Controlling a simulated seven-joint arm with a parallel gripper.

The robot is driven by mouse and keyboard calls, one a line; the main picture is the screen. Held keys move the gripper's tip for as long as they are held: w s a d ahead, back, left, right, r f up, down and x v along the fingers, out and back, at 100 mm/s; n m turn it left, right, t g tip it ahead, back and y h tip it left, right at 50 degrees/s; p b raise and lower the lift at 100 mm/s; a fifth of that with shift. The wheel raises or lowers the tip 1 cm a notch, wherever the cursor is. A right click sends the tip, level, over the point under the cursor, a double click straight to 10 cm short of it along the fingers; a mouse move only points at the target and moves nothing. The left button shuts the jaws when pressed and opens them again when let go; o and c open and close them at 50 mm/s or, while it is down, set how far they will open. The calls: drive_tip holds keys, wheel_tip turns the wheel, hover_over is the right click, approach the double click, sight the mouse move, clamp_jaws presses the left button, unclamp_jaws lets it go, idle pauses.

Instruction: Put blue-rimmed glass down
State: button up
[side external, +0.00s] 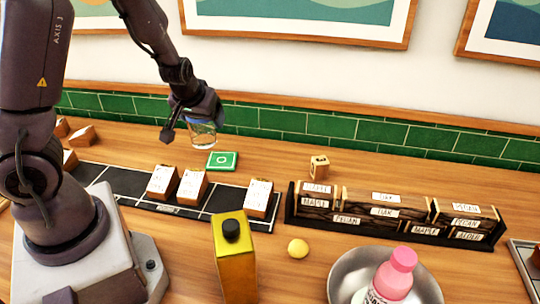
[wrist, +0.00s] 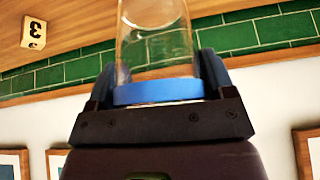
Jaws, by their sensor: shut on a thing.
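The blue-rimmed glass (wrist: 158,45) is clear, with a blue band (wrist: 158,92) close to my gripper's palm in the wrist view. My gripper (wrist: 160,75) is shut on it, with one finger on each side. In the side external view, my gripper (side external: 198,120) holds the glass (side external: 203,136) above the back of the counter, near the green tiles. A green square coaster (side external: 222,161) with a white ring lies on the wood below and slightly right of the glass. The glass appears clear of the coaster and counter.
A small numbered wooden block (side external: 319,166) stands right of the coaster. Labelled blocks (side external: 193,187) stand on a dark strip in front.

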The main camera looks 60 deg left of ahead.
drive_tip(key=w+d+m+h, duration=0.1)
drive_tip(key=w+d+m, duration=0.1)
drive_tip(key=w+d, duration=0.45)
drive_tip(key=shift+t, duration=0.4)
drive_tip(key=shift+w+a+f, duration=1.1)
drive_tip(key=shift+w+f, duration=0.95)
drive_tip(key=shift+w, duration=0.25)
drive_tip(key=shift+w+a+f, duration=1.05)
drive_tip(key=shift+w+f, duration=1)
drive_tip(key=shift+w, duration=0.25)
drive_tip(key=shift+w+a+f, duration=1.1)
drive_tip(key=shift+w+f, duration=0.95)
drive_tip(key=shift+w, duration=0.25)
drive_tip(key=shift+f, duration=0.15)
